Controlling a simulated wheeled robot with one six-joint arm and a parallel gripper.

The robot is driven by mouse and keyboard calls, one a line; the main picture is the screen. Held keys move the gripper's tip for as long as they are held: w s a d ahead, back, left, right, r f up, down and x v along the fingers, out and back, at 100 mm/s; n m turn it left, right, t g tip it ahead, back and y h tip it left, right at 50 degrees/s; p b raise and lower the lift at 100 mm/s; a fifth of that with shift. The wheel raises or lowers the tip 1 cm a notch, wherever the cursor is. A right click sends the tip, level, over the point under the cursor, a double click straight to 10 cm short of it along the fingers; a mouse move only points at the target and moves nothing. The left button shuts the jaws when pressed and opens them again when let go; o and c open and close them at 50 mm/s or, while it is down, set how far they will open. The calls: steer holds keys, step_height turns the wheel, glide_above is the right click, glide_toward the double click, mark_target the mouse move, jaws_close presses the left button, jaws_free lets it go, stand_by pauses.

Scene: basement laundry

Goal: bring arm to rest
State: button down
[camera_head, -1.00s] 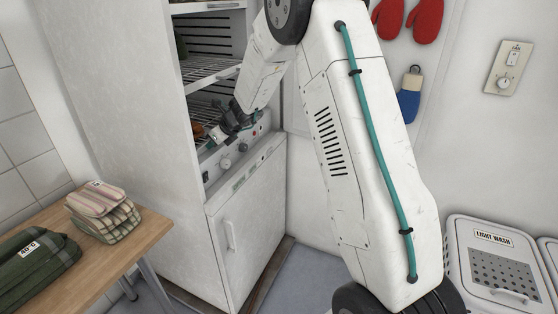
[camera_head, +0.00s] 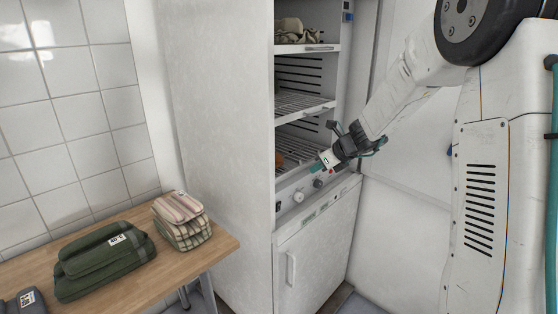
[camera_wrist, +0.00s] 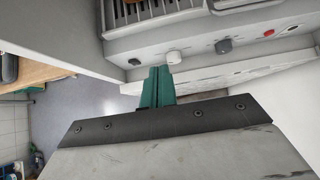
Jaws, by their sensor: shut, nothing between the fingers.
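My gripper (camera_head: 318,166) is at the front of the white drying cabinet (camera_head: 226,150), close to its knob panel. Its teal fingers are together with nothing between them. In the wrist view the shut fingers (camera_wrist: 157,88) point toward the panel, just below the knobs. I cannot tell whether they touch the cabinet. My arm reaches in from the right of the head view, bent at the elbow.
The cabinet's wire shelves (camera_head: 300,103) are open to the front, with folded cloth (camera_head: 296,32) on the top one. A wooden table (camera_head: 215,243) at left holds a green folded cloth (camera_head: 105,262) and striped cloths (camera_head: 181,220). Wall space right of the cabinet looks clear.

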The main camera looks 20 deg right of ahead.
steer(key=s+a+r+n+g, duration=0.1)
steer(key=s+a+n+g, duration=0.25)
steer(key=s+n, duration=0.6)
steer(key=s+a+r+n+g, duration=0.1)
steer(key=s+a+n+g, duration=0.3)
steer(key=s+n, duration=0.5)
steer(key=s+r+n+h, duration=0.2)
steer(key=s+n, duration=0.4)
steer(key=s, duration=0.6)
steer(key=s+a+r+n+t+h, duration=0.1)
steer(key=s+r+n, duration=0.3)
steer(key=s, duration=0.8)
steer(key=shift+s+r+n+h, duration=0.2)
steer(key=shift+s+n+h, duration=0.1)
steer(key=shift+n+h, duration=0.5)
steer(key=shift+a, duration=0.1)
